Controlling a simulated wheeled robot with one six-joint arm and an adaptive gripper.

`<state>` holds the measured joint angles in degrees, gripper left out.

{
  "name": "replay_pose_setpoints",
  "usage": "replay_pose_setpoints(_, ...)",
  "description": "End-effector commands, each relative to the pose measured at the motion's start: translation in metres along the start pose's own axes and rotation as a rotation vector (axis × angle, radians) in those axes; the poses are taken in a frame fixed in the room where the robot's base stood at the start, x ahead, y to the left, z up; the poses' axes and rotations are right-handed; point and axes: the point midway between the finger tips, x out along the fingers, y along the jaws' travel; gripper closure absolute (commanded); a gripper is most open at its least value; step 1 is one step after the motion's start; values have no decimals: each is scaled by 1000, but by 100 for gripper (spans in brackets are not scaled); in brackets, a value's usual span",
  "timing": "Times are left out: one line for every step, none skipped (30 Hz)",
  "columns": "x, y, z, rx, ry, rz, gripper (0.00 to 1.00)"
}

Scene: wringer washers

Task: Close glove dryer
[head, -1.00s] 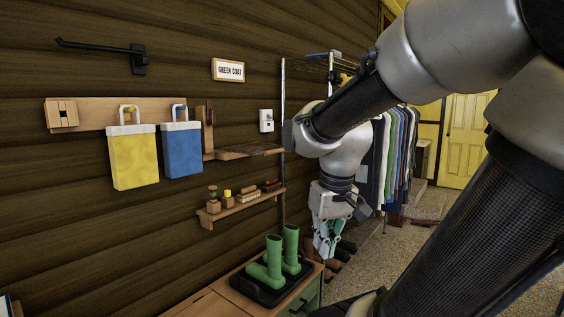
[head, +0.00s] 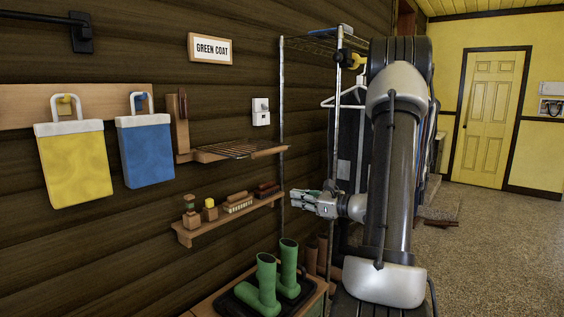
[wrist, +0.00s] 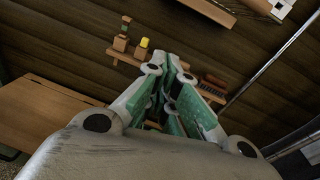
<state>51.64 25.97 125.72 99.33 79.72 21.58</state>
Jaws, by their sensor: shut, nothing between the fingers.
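What looks like the glove dryer is a wooden wall unit with a slatted rack (head: 238,150) folded out flat, beside a short wooden upright (head: 182,120). The rack stands out from the wall, so it looks open. The wooden edge at the top of the wrist view (wrist: 210,10) appears to be part of it. My gripper (head: 293,201) is shut and empty. In the head view it points left, below and to the right of the rack, near the right end of the lower shelf, touching nothing that I can see. In the wrist view its fingers (wrist: 172,68) point toward the wall.
The lower shelf (head: 187,238) holds brushes and small jars. Yellow (head: 75,165) and blue (head: 147,155) bags hang at left. A metal rack post (head: 281,130) stands close behind my gripper. Open floor (head: 495,260) lies at right.

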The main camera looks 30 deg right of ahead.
Motion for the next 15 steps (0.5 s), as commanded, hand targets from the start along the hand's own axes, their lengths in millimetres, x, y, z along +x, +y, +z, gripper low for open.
replay_pose_setpoints(4,-12,11,21,-37,-41,100)
replay_pose_setpoints(5,-18,17,35,-59,-63,100)
replay_pose_setpoints(7,-24,23,54,-85,-86,100)
replay_pose_setpoints(7,-28,27,68,-100,-99,100)
replay_pose_setpoints(8,-30,30,83,-115,-109,100)
replay_pose_setpoints(9,-30,33,100,-127,-107,100)
replay_pose_setpoints(10,-30,34,109,-129,-103,100)
replay_pose_setpoints(12,-30,34,114,-129,-102,100)
replay_pose_setpoints(15,-30,34,116,-129,-102,100)
replay_pose_setpoints(18,-30,34,115,-128,-102,100)
replay_pose_setpoints(22,-30,35,115,-128,-101,100)
replay_pose_setpoints(29,-30,36,114,-127,-99,100)
replay_pose_setpoints(34,-31,36,115,-127,-99,100)
replay_pose_setpoints(40,-31,37,114,-128,-98,100)
replay_pose_setpoints(48,-32,38,114,-127,-97,100)
